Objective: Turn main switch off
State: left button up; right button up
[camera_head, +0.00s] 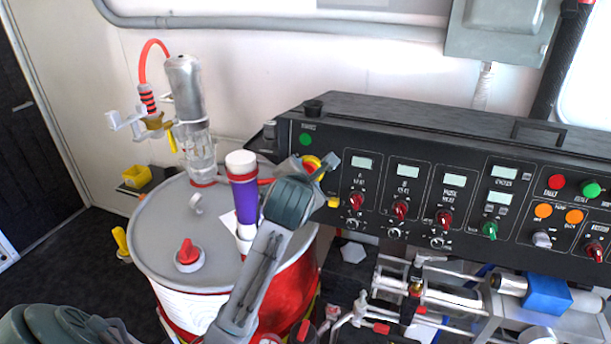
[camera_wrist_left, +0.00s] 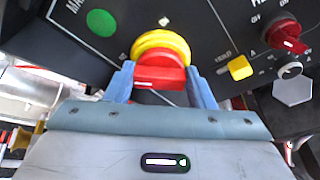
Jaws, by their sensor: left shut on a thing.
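The main switch (camera_head: 312,163) is a red rotary handle on a round yellow base, at the left end of the black control panel. In the left wrist view the main switch (camera_wrist_left: 160,72) shows its red handle lying across the picture, with the yellow ring behind it. My left gripper (camera_wrist_left: 161,85) is shut on the red handle, one finger at each side. In the head view my left gripper (camera_head: 322,172) reaches the panel and covers part of the switch. My right gripper is in neither view.
A green round light (camera_head: 306,139) and a small yellow button (camera_head: 333,202) flank the switch. Displays and red knobs (camera_head: 357,202) run along the panel (camera_head: 420,150) to the right. A grey-lidded drum (camera_head: 160,240) with a pump (camera_head: 187,90) stands left, close to my left arm.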

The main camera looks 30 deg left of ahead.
pick_arm(q)
jog(key=shift+f, duration=0.15)
dwell(0.3)
jog(key=o, duration=1)
jog(key=shift+s, duration=0.15)
jog(key=shift+p+v, duration=5.25)
jog(key=shift+v, duration=0.15)
